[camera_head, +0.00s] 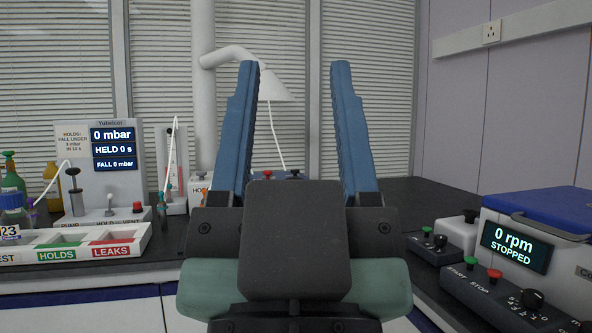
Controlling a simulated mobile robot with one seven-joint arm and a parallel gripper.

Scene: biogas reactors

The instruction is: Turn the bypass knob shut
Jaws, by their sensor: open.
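My gripper (296,68) stands upright in the middle of the view, its two blue fingers wide apart with nothing between them. No knob here carries a readable bypass label, so I cannot tell which one it is. A red knob (268,174) and a dark knob (295,173) show just behind my gripper, between the finger bases; what they sit on is mostly hidden. A black knob (440,241) sits on a small control box at the right.
At the left stands a pressure tester (104,180) reading 0 mbar, behind a tray (20,257) marked HOLDS and LEAKS. A white extraction hood (262,86) hangs behind my fingers. Dark bench (395,200) is clear at back right.

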